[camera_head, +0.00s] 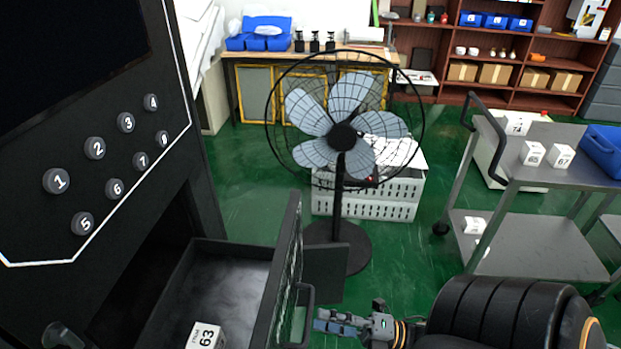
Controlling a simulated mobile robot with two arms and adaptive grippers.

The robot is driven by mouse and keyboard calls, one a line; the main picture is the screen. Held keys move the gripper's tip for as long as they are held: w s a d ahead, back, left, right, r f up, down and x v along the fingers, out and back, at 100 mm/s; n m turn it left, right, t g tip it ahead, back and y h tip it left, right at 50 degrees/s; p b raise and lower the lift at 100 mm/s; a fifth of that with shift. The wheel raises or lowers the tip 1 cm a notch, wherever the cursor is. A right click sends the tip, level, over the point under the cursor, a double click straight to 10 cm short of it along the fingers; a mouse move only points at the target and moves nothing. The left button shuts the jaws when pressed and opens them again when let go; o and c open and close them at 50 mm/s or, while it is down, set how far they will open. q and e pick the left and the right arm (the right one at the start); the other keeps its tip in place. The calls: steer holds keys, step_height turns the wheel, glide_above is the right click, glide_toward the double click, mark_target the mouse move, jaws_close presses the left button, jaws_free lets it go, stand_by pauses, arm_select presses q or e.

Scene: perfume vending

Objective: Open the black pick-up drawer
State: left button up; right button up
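The black pick-up drawer (232,249) stands pulled out from the opening low in the black vending machine (180,120). Its front panel faces right and carries a black handle (308,300). A white box marked 63 (204,336) lies inside the drawer, cut by the lower picture edge. My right gripper (335,323) is just right of the handle, pointing left towards it, with a small gap visible between them. Its fingers are small and overlap in this view, so I cannot tell if they are open or shut. My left gripper is not clearly visible.
Numbered round buttons (96,148) are on the machine's face. A black standing fan (342,137) is behind the drawer, before a white crate (375,207). A metal cart (545,262) with white boxes stands right. Green floor (245,185) is open between them.

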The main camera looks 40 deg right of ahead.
steer(key=v, duration=0.7)
steer(key=shift+s, duration=0.1)
